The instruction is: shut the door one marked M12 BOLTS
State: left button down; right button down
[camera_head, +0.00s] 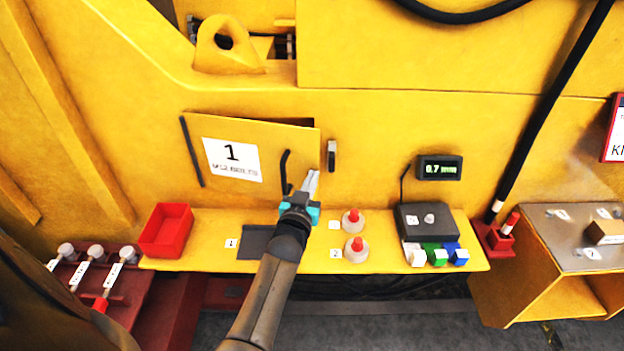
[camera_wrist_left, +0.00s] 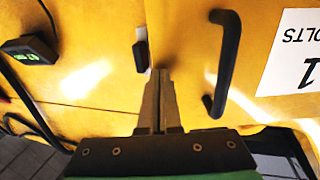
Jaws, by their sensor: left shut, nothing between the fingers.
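Door one (camera_head: 275,142) is a yellow panel in the yellow machine wall, with a white label (camera_head: 231,159) reading 1 and M12 BOLTS. It stands slightly ajar, with a dark gap along its top edge. It has a black bar handle (camera_head: 285,170) near its right side. A small latch (camera_head: 331,155) is on the wall just right of the door. My left gripper (camera_head: 313,178) is shut and empty, by the door's lower right edge. In the left wrist view its fingertips (camera_wrist_left: 161,76) lie between the handle (camera_wrist_left: 226,62) and the latch (camera_wrist_left: 141,52); contact is unclear.
A yellow shelf below carries a red bin (camera_head: 166,230), two red-topped buttons (camera_head: 354,221) and a dark box (camera_head: 427,221) with coloured cubes. A small display (camera_head: 440,168) is right of the door. A black hose (camera_head: 548,110) runs down the right.

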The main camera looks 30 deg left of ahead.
aim_at(317, 168)
pick_arm(q)
jog(key=b+x, duration=0.2)
jog(key=x, duration=0.2)
jog(key=shift+w+b, duration=0.3)
dwell(0.3)
